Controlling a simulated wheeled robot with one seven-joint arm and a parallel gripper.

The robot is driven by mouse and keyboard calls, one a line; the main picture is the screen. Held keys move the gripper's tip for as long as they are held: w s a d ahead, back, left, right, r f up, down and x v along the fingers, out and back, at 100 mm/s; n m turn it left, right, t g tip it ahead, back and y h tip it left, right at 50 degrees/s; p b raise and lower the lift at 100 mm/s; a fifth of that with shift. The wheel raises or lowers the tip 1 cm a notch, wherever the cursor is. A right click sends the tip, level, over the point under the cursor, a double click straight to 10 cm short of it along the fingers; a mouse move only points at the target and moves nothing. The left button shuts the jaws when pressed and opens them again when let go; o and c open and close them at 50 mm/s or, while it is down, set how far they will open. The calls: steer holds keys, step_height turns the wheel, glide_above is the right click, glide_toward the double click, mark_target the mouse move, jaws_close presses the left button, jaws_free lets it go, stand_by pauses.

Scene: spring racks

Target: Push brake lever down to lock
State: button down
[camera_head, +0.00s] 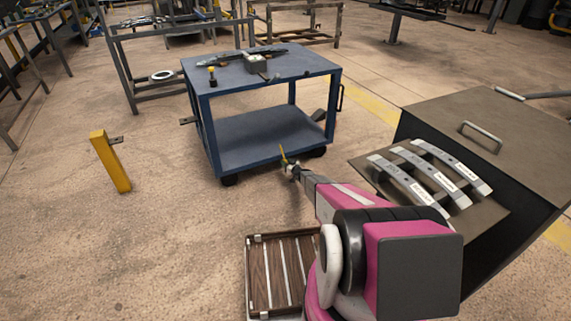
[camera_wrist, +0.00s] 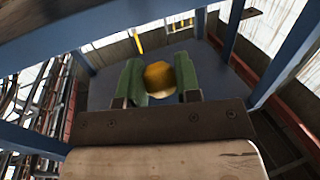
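My gripper (camera_head: 290,168) reaches forward, low in front of the blue cart (camera_head: 268,72). A thin yellow piece (camera_head: 283,153) shows at its tip in the head view. In the wrist view, my two green fingers (camera_wrist: 161,80) stand apart on either side of a rounded yellow knob (camera_wrist: 160,78). The knob fills most of the space between them, and I cannot tell whether both fingers touch it. A knob with a yellow top (camera_head: 211,70) stands upright on the cart's top, near its left edge. I cannot clearly make out the brake lever's shaft or pivot.
The cart has dark wheels and a lower shelf (camera_head: 262,140). A yellow post (camera_head: 110,160) stands on the left floor. A slatted crate (camera_head: 250,275) is below my arm. A dark cabinet (camera_head: 490,135) with curved metal parts (camera_head: 410,180) is at right. The left foreground floor is clear.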

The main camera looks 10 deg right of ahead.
steer(key=shift+s+r+g, duration=0.3)
steer(key=c, duration=0.8)
jaws_free()
steer(key=shift+d, duration=0.1)
steer(key=v, duration=1)
steer(key=shift+s+d, duration=0.1)
steer(key=shift+s, duration=0.25)
